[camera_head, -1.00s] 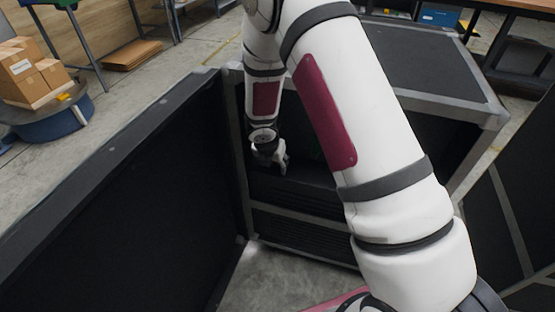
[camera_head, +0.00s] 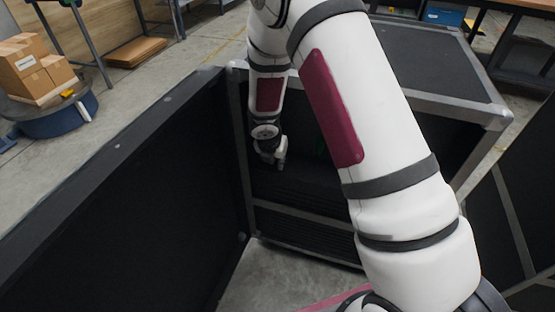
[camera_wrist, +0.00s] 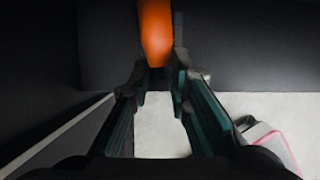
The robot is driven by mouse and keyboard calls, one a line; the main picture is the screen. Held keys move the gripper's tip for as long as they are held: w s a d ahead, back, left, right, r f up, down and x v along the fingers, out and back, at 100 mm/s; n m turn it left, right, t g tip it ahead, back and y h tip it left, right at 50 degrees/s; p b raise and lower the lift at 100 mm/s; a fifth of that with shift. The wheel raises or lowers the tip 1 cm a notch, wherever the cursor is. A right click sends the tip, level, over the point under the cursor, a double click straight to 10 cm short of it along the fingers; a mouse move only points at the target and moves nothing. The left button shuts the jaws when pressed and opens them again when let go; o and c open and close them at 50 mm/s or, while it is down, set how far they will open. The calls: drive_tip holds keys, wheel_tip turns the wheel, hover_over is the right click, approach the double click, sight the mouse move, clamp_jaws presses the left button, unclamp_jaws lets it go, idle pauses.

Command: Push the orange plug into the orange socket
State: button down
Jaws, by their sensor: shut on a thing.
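My gripper (camera_head: 272,152) is inside the open front of a black case with grey edging (camera_head: 236,110), near its left side. In the wrist view my gripper (camera_wrist: 162,50) has its two dark fingers on either side of an orange plug (camera_wrist: 155,28) and is shut on it. The plug's far end runs out of the top of the wrist view. The head view does not show the plug. I cannot make out the orange socket in either current view.
A long black panel (camera_head: 120,200) stands close on the left, and another black case (camera_head: 520,200) stands on the right. Cartons (camera_head: 30,72) stand at the far left.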

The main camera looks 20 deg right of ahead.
wheel_tip(320, 180, up, 3)
drive_tip(key=shift+f+p, duration=0.2)
drive_tip(key=shift+p, duration=0.5)
drive_tip(key=shift+s+r, duration=0.15)
drive_tip(key=shift+r, duration=0.2)
drive_tip(key=s+a+b, duration=0.2)
drive_tip(key=s, duration=0.5)
drive_tip(key=s+a+r+b, duration=0.1)
drive_tip(key=s+a+b, duration=0.2)
drive_tip(key=s, duration=0.4)
drive_tip(key=shift+s+a, duration=0.25)
drive_tip(key=shift+s, duration=0.15)
drive_tip(key=shift+r, duration=0.1)
